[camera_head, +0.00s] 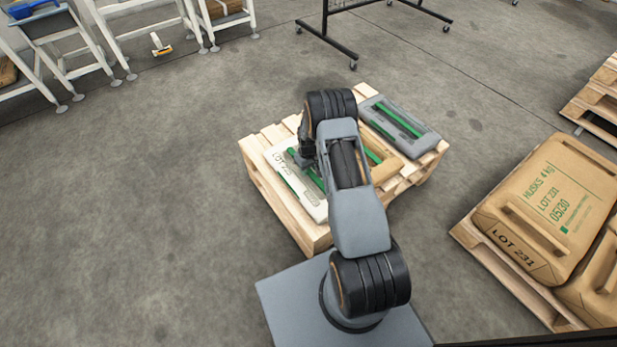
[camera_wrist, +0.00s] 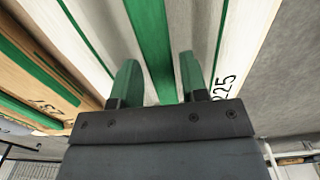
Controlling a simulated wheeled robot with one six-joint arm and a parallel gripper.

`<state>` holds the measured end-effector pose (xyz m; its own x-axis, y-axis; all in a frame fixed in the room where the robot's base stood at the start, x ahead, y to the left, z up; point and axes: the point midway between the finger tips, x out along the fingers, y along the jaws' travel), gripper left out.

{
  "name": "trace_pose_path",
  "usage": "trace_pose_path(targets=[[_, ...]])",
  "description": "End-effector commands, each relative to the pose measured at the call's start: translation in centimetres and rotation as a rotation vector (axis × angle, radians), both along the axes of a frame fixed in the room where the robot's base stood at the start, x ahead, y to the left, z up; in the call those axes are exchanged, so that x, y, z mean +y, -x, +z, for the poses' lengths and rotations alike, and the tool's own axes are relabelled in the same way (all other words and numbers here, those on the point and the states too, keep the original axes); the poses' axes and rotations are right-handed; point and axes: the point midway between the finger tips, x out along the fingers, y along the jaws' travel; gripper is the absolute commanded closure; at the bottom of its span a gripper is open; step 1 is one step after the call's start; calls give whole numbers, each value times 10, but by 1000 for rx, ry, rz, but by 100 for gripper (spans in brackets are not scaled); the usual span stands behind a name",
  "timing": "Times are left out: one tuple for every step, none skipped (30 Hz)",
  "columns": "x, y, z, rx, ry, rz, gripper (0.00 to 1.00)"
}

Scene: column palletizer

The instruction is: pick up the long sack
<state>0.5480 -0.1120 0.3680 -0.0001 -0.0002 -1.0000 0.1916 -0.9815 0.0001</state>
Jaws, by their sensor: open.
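A white sack (camera_head: 317,209) with green strips and a LOT marking lies on the left of a small wooden pallet (camera_head: 315,238). It fills the middle of the wrist view (camera_wrist: 200,30), with "225" printed on it. My gripper (camera_wrist: 158,72) is open, its two green-faced fingers on either side of the sack's middle green strip. I cannot tell whether they touch it. In the head view my gripper (camera_head: 304,156) is low over the white sack, partly hidden by my arm. A tan sack (camera_head: 388,164) and a grey sack (camera_head: 424,143) lie to its right. Which is the long sack is unclear.
A pallet (camera_head: 493,263) at right carries large brown sacks (camera_head: 560,195) marked HUSKS and LOT 231. White-legged benches (camera_head: 110,40) and a black wheeled rack (camera_head: 330,38) stand at the back. The floor at left is clear.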

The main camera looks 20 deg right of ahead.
Motion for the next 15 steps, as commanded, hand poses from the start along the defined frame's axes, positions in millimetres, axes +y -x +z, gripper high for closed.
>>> trace_pose_path(targets=[[0,1,-12,2,-1,0,60],[0,1,-15,2,-1,0,60],[0,0,-19,1,0,0,60],[0,0,-21,0,0,0,60],[0,0,-23,0,0,0,60],[0,0,-24,-1,0,0,60],[0,0,-24,-1,0,0,60],[0,0,-23,-1,0,0,60],[0,0,-23,-1,0,0,60],[0,0,-23,-1,0,0,60],[0,0,-23,-1,0,0,60],[0,0,-23,-1,0,0,61],[0,0,-23,-1,0,0,63],[0,0,-23,0,0,0,66],[0,0,-22,0,0,0,70]])
